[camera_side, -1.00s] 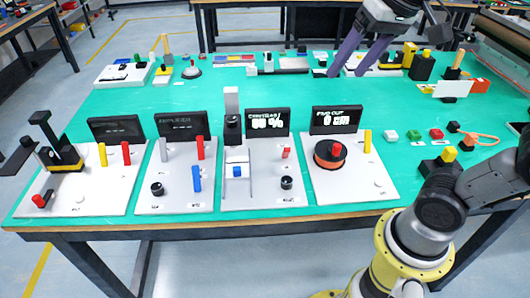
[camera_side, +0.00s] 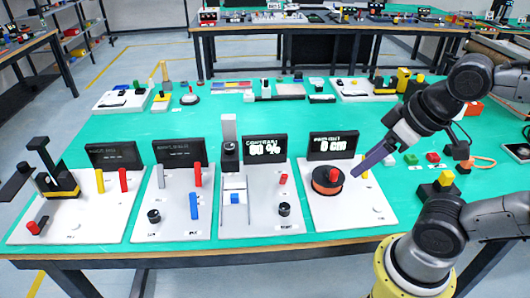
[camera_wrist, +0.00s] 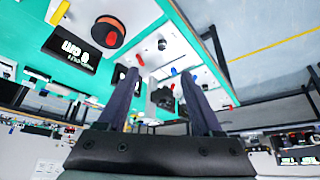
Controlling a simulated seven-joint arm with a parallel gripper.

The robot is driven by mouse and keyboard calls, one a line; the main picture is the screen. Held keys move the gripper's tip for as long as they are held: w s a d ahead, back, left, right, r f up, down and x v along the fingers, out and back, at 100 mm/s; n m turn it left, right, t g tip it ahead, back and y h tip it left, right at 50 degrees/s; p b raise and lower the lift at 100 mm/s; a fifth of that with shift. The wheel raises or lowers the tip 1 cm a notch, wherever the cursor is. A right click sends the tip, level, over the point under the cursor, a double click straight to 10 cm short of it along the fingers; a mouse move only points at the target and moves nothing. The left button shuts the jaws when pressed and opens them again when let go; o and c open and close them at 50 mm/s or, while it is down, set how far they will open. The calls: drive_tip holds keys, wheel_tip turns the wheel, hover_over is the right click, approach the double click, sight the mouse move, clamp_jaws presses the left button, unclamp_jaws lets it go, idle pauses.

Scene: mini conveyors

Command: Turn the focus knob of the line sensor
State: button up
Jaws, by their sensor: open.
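The panel (camera_side: 262,225) with the contrast display (camera_side: 265,147) stands in the middle front of the table. It carries a dark upright sensor-like post (camera_side: 230,155), a blue and white slider (camera_side: 235,190), a red lever and a small black knob (camera_side: 284,209) at its lower right. Small print by the knob is too small to read, so I cannot tell for sure that it is the focus knob. My gripper (camera_side: 355,173) is open and empty, to the right of this panel, near the neighbouring reel. In the wrist view my two fingers (camera_wrist: 157,75) stand apart with nothing gripped.
The orange and black reel (camera_side: 327,180) with a red handle and its display (camera_side: 333,145) stand between my gripper and the contrast panel. More panels with levers are at left. Loose blocks (camera_side: 433,157) lie at right. The table middle is clear.

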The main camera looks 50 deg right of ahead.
idle(0.4)
drive_tip(key=w+r+m, duration=0.5)
drive_tip(key=w+r, duration=0.1)
drive_tip(key=r, duration=0.4)
drive_tip(key=w+a+r+m+g, duration=0.15)
drive_tip(key=w+r, duration=0.35)
drive_tip(key=w, duration=0.6)
drive_tip(key=m+g, duration=0.2)
drive_tip(key=g, duration=0.2)
hover_over(229, 146)
wheel_tip(229, 146, down, 12)
wheel_tip(229, 146, down, 14)
drive_tip(key=shift+r, duration=0.1)
